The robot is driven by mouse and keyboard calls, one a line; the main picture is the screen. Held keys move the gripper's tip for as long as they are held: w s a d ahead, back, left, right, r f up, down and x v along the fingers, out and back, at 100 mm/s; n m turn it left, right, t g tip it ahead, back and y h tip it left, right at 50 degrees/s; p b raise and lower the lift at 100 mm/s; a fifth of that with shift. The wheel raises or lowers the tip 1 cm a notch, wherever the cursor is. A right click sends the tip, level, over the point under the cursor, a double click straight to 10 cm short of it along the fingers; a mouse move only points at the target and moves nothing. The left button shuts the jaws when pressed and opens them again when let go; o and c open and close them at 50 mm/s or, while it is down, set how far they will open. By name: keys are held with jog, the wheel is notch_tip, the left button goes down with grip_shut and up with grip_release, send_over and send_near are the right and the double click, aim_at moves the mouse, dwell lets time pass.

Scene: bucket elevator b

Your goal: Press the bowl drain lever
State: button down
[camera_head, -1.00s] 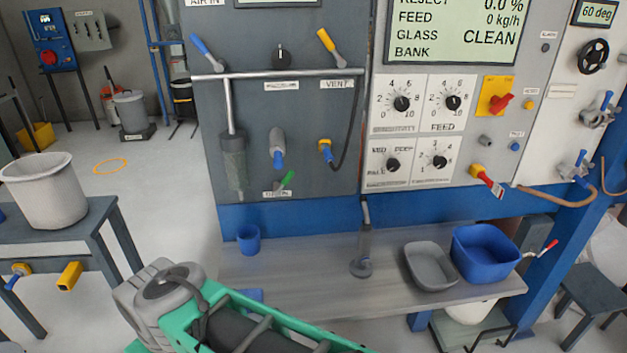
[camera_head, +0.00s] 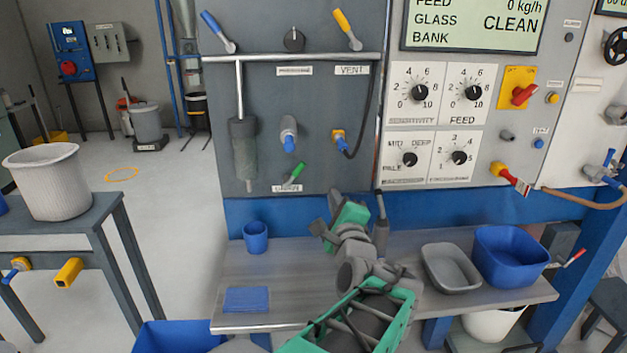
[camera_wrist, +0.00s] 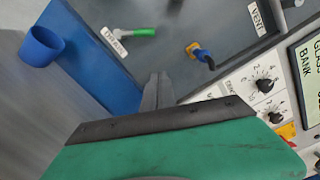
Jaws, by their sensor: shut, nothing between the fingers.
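The drain lever (camera_head: 294,174) has a green handle and sits low on the grey panel, above a small label that seems to read DRAIN. Its handle tilts up to the right. In the wrist view the lever (camera_wrist: 140,32) is at the upper left, with its label beside it. My gripper (camera_head: 334,205) is below and right of the lever in the head view, in front of the blue beam. In the wrist view my gripper (camera_wrist: 157,88) has its fingers together and empty, pointing toward the panel. The fingers appear apart from the lever.
A blue-handled valve (camera_head: 289,138) and a yellow-and-blue fitting (camera_head: 340,138) are above. A grey cylinder (camera_head: 243,150) hangs left. On the bench are a blue cup (camera_head: 255,237), grey tray (camera_head: 450,268) and blue tub (camera_head: 511,255). Space directly before the lever looks clear.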

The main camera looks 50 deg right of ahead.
aim_at(295, 170)
jog(key=shift+r, duration=0.1)
jog(key=w+d+r+p, duration=0.1)
jog(key=w+d, duration=0.4)
jog(key=w, duration=0.5)
jog(key=shift+d+r+p, duration=0.2)
jog(key=shift+r+p, duration=0.2)
jog(key=shift+p, duration=0.05)
